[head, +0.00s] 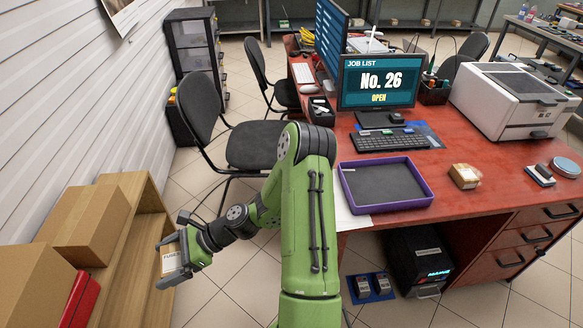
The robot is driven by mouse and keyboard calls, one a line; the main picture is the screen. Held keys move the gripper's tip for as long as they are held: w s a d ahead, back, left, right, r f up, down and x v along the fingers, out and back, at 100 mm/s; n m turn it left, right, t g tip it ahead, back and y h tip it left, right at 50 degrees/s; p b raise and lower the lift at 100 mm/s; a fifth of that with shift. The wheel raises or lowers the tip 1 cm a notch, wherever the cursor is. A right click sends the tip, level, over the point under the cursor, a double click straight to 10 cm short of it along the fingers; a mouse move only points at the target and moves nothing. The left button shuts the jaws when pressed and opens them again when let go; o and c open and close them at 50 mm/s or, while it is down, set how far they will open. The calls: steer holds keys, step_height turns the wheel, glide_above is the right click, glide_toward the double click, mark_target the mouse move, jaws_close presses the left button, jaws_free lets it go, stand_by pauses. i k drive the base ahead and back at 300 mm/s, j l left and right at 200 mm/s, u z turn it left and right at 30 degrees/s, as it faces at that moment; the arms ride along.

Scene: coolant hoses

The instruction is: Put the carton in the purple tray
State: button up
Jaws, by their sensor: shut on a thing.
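My gripper (180,262) is at the lower left in the head view, at the end of my green arm. It is shut on a small brown carton (169,260) with a pale label, held in front of the wooden shelf. The gripper's fingers hide part of the carton. The purple tray (430,196) lies on the red desk at centre right, well to the right of my gripper. It has a dark floor and looks empty.
Another small carton (464,176) sits on the red desk (448,213), right of the tray. A keyboard (390,140), monitor (378,83) and printer (515,100) stand behind. A black chair (255,146) is behind my arm.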

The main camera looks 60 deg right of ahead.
mark_target(400, 183)
steer(key=i+z, duration=0.3)
steer(key=z, duration=0.2)
steer(key=i+z, duration=0.3)
steer(key=z, duration=0.15)
steer(key=i+j+z, duration=0.15)
steer(key=i+z, duration=0.15)
steer(key=z, duration=0.2)
steer(key=i+j+z, duration=0.25)
steer(key=z, duration=0.2)
steer(key=i+j+z, duration=0.1)
steer(key=z, duration=0.3)
steer(key=i+j+z, duration=0.2)
steer(key=z, duration=0.2)
steer(key=i+j+z, duration=0.1)
steer(key=z, duration=0.3)
steer(key=j+z, duration=0.4)
steer(key=i+j+z, duration=0.15)
steer(key=i, duration=0.45)
